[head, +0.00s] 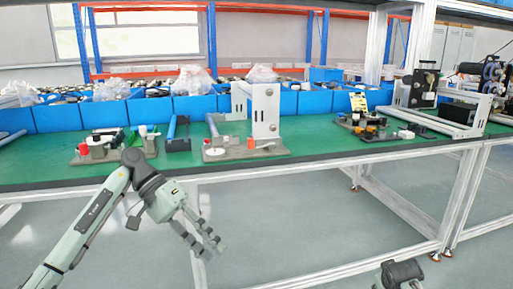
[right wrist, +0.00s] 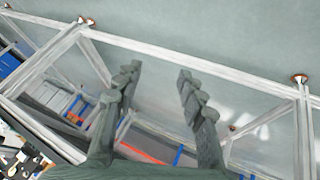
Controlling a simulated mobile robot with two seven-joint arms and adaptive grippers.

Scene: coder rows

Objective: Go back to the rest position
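My left arm comes in from the lower left in the head view. Its gripper (head: 207,243) hangs in front of the green-topped table (head: 330,165), below the table's edge. Its two fingers are apart with nothing between them. My right arm shows only as a dark joint (head: 400,274) at the bottom right edge of the head view. In the right wrist view my right gripper (right wrist: 157,82) has its two fingers wide apart. Nothing is between them but the view of the floor and frame behind.
On the table stand a fixture with red parts (head: 98,146), a white upright bracket (head: 265,110) and small parts (head: 368,125). Blue bins (head: 195,105) line the back. The table's white legs (head: 455,200) reach the grey floor (head: 290,225), which is clear in front.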

